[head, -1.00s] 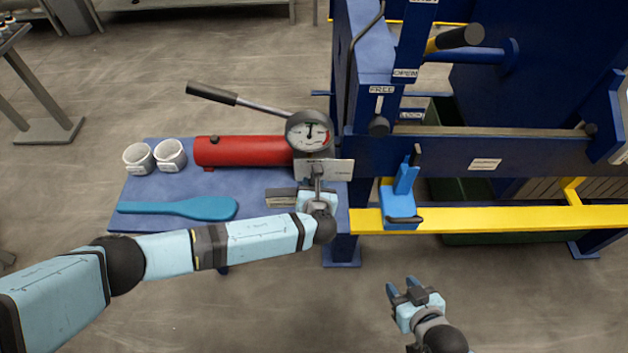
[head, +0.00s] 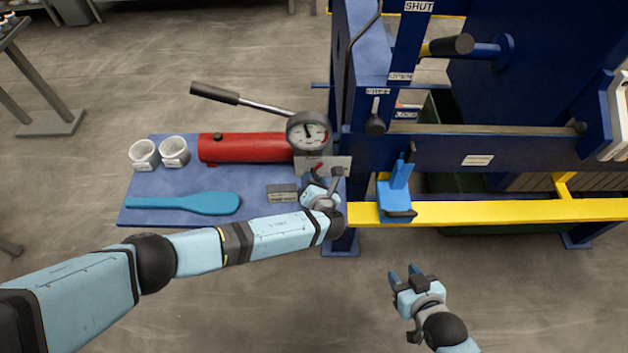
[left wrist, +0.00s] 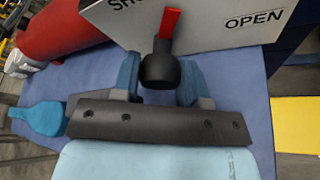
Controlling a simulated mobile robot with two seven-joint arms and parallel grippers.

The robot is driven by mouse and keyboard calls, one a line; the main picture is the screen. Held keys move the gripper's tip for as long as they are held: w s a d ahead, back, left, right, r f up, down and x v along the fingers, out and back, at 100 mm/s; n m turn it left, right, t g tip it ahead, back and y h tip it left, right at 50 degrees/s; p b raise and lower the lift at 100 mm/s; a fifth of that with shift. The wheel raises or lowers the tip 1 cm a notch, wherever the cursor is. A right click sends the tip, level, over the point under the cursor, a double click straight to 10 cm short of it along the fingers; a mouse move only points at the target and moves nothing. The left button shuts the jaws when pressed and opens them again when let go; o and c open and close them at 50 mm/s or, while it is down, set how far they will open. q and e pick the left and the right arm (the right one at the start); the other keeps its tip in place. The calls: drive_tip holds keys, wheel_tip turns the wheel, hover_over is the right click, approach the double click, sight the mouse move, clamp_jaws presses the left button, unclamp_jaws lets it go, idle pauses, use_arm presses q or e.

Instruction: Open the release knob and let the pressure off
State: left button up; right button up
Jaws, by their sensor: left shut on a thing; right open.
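The release knob (left wrist: 158,72) is black with a red pointer and sits between the fingers of my left gripper (left wrist: 160,80) in the left wrist view. The gripper is shut on it. The pointer stands nearly upright in that view, between the SHUT and OPEN marks on the pale plate (left wrist: 205,30). In the head view my left gripper (head: 319,185) is tilted below the plate, and a bit of red shows beside it. The round gauge (head: 308,133) stands above; its fine reading is too small to tell. My right gripper (head: 408,275) is open and empty over the floor.
A red cylinder (head: 245,148) with a pump lever (head: 240,101), two white cups (head: 174,151) and a blue paddle (head: 190,203) are on the blue table (head: 135,212). The blue press frame (head: 440,152) and yellow rail (head: 500,211) stand to the right.

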use_arm(q)
drive_tip(key=o, duration=0.6)
drive_tip(key=v, duration=1.3)
drive_tip(key=shift+s+r+b, duration=0.15)
drive_tip(key=shift+s+b, duration=0.25)
drive_tip(key=shift+o, duration=0.2)
